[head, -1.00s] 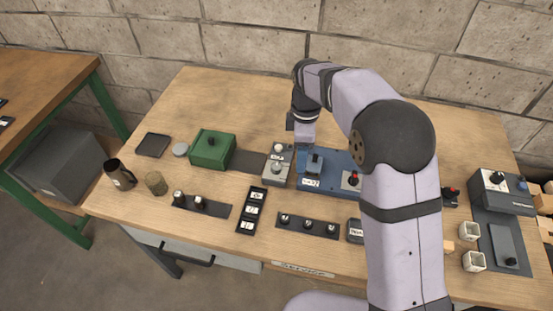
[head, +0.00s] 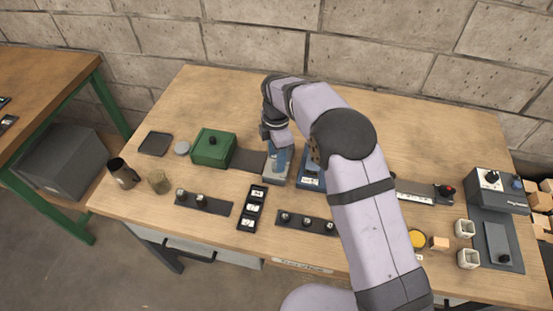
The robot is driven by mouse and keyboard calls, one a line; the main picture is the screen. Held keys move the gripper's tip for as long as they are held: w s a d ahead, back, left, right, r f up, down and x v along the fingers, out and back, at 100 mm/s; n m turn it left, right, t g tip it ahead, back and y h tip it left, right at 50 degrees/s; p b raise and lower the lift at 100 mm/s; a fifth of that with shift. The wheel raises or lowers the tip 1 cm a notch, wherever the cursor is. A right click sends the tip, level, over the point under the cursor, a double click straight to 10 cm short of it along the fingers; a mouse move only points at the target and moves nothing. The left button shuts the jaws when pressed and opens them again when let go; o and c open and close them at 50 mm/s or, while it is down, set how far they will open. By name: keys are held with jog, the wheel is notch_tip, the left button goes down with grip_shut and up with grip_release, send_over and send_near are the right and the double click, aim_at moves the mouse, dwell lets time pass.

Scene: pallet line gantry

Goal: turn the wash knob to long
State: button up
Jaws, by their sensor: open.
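A small grey control box (head: 273,178) stands between the dark strip and the blue panel. My gripper (head: 279,156) is open over this box and covers most of its top, so its knob is hidden. I cannot tell whether the fingers touch it. The box at the far right (head: 512,199) carries a white dial with a dark knob (head: 491,176) and a blue button. Its lettering is too small to read, so I cannot tell which knob is the wash knob.
The blue panel (head: 311,181) is just right of my gripper, partly behind my arm. A green box (head: 212,148) stands to the left. Black strips with small knobs (head: 203,204) (head: 306,222) lie at the front. The table's back left is clear.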

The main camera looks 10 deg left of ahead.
jog(key=shift+f+p, duration=0.4)
jog(key=shift+f, duration=1.1)
jog(key=c, duration=1.1)
jog(key=shift+o, duration=0.2)
